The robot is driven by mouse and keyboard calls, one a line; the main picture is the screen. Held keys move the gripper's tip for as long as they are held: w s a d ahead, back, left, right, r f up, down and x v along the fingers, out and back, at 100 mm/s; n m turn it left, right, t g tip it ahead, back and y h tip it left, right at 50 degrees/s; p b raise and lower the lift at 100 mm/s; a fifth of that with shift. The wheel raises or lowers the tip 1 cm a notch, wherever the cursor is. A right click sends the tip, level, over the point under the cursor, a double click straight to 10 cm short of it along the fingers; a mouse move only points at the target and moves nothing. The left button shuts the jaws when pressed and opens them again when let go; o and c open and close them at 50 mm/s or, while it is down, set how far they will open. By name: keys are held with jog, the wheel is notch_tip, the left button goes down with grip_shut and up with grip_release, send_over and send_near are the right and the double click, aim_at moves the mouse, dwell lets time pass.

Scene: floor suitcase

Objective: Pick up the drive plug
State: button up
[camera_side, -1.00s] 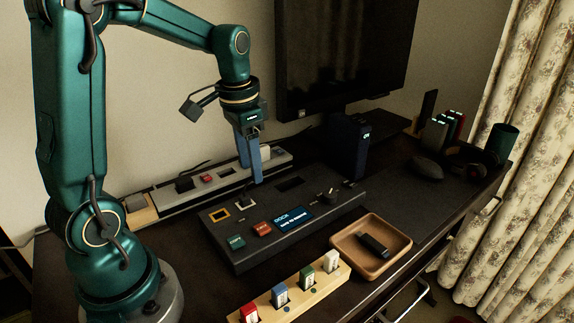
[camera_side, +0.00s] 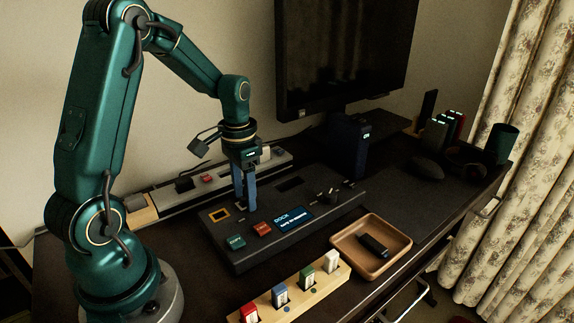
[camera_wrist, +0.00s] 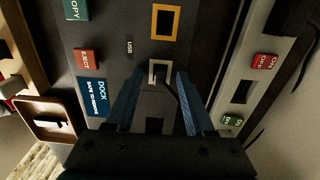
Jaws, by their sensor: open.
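My gripper (camera_side: 244,207) points down over the dark dock (camera_side: 270,244), its two blue fingers apart. In the wrist view the fingers of my gripper (camera_wrist: 158,78) stand either side of a pale-framed port (camera_wrist: 152,79). A small dark plug-like piece (camera_wrist: 160,71) with a thin dark lead shows at that port. I take it for the drive plug, but it is too small to be sure. The fingers do not visibly grip it. In the side view the fingers largely hide this spot. The dock's screen (camera_side: 293,219) is lit.
A grey power strip (camera_side: 222,178) runs behind the dock. A wooden tray (camera_side: 348,251) holds a black stick (camera_side: 373,245). A wooden rack (camera_side: 266,306) with several coloured sticks is in front. A black tower (camera_side: 348,147) and a monitor (camera_side: 340,50) stand behind.

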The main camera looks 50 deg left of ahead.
grip_shut()
